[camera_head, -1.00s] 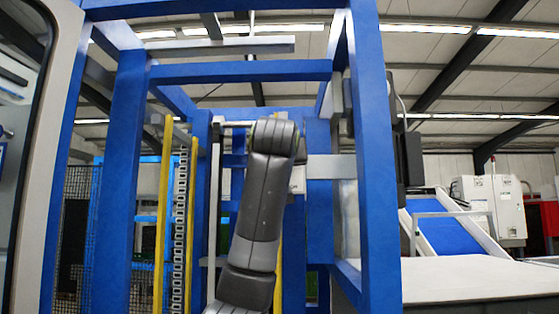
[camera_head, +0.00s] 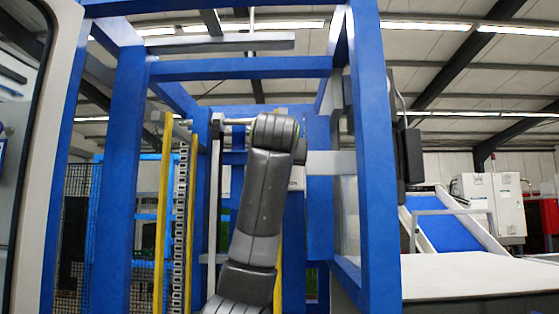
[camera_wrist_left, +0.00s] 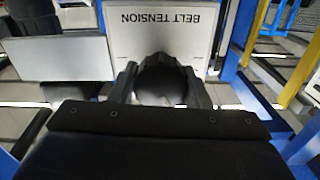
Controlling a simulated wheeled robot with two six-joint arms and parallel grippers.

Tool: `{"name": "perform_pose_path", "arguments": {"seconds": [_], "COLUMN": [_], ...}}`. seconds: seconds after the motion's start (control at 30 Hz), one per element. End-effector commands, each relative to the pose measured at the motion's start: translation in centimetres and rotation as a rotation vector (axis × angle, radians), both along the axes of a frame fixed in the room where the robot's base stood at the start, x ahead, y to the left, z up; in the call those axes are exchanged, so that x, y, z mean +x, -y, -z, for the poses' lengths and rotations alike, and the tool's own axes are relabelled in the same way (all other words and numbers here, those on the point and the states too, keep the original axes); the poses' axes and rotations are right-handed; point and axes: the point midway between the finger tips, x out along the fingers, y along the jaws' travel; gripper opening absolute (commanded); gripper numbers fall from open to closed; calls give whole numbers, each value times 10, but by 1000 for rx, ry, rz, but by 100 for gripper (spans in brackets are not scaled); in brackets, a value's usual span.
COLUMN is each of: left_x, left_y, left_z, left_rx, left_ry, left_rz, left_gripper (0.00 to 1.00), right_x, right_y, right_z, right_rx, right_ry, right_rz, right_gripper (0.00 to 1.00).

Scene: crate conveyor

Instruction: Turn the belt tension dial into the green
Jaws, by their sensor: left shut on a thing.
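In the left wrist view the belt tension panel (camera_wrist_left: 200,45) is a white plate with BELT TENSION printed on it, upside down in the picture. A dark round dial (camera_wrist_left: 162,82) stands out in front of it. My left gripper (camera_wrist_left: 160,88) is shut on the dial, one finger on each side. The dial's pointer and any green zone are hidden. In the head view my arm rises in the middle, and neither the dial nor a gripper can be made out. My right gripper is not in view.
A blue machine frame (camera_head: 370,160) surrounds the arm in the head view. Yellow posts (camera_head: 163,220) and a chain-like strip stand behind it. A blue inclined belt (camera_head: 445,222) and white cabinets (camera_head: 495,200) are at the right. A grey plate (camera_wrist_left: 58,57) flanks the panel at left.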

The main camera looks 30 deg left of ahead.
Motion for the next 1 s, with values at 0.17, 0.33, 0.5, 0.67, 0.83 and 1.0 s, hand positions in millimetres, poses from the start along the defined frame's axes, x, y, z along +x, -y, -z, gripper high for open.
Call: {"name": "perform_pose_path", "arguments": {"seconds": [0.17,0.33,0.5,0.67,0.83,1.0], "left_x": [0,0,1,1,1,1], "left_y": [1,1,2,2,3,3], "left_z": [0,0,0,1,1,1], "left_rx": [136,273,411,538,659,758], "left_ry": [-81,-165,-251,-329,-403,-463], "left_rz": [1,1,1,1,2,2], "left_gripper": [20,20,20,20,20,20], "right_x": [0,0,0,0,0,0], "right_y": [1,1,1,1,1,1], "right_z": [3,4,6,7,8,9], "right_rx": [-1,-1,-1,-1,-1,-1], "right_ry": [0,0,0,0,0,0], "right_rz": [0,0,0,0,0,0], "right_gripper": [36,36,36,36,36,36]}}
